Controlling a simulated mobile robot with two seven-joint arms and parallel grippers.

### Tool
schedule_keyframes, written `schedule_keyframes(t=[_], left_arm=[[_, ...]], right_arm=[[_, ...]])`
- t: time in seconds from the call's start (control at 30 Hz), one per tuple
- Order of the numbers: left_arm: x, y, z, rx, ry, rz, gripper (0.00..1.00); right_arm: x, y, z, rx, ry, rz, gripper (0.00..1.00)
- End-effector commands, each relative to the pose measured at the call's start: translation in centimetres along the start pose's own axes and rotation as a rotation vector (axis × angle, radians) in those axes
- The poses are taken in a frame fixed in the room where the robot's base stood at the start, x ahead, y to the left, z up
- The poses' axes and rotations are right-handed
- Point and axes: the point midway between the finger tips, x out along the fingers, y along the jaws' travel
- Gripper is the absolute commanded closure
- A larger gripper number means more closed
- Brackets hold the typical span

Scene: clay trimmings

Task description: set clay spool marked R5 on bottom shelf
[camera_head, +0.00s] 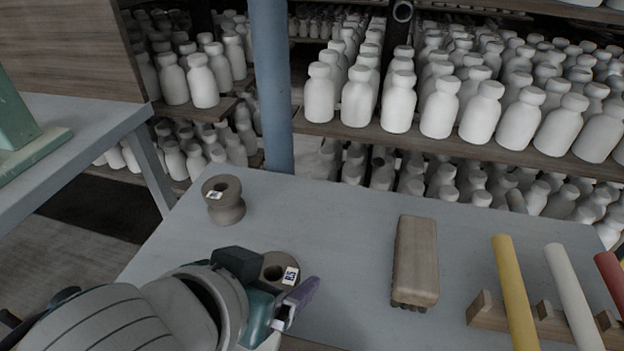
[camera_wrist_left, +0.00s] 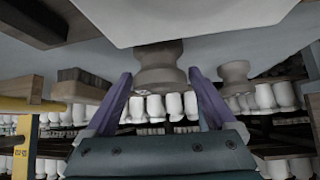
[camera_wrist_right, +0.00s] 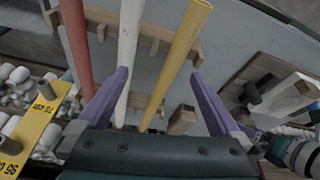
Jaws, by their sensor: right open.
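The grey-brown clay spool marked R5 (camera_head: 273,272) stands on the grey table, partly hidden by my left gripper (camera_head: 274,290). In the left wrist view this spool (camera_wrist_left: 160,72) is between the two purple fingers (camera_wrist_left: 160,80), with a narrow gap on each side. The left gripper looks open around it. A second spool (camera_head: 226,208) stands farther back and left, with a label I cannot read; it also shows in the left wrist view (camera_wrist_left: 235,78). My right gripper (camera_wrist_right: 160,75) is open and empty, with rods in its view.
A wooden brush (camera_head: 415,262) lies right of the spools. Yellow (camera_head: 515,290), white (camera_head: 573,295) and red rods rest on a wooden rack. Shelves (camera_head: 450,139) crowded with white bottles stand behind a blue post (camera_head: 272,90). The table's middle is clear.

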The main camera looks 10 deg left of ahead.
Motion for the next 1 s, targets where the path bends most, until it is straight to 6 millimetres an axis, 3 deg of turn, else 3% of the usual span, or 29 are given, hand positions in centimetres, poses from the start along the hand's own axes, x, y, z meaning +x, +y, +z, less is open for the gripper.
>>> schedule_keyframes(t=[0.07,0.77,1.0], left_arm=[[-0.01,-0.01,0.02,0.000,0.000,0.000,0.20],[-0.02,-0.03,0.03,0.001,-0.001,-0.001,0.99],[-0.10,-0.02,-0.13,0.001,0.002,0.000,0.99]], right_arm=[[0.00,0.00,0.00,0.000,0.000,0.000,0.00],[0.00,0.01,-0.02,0.000,0.001,0.000,0.00],[-0.06,0.02,-0.05,0.000,0.001,0.000,0.00]])
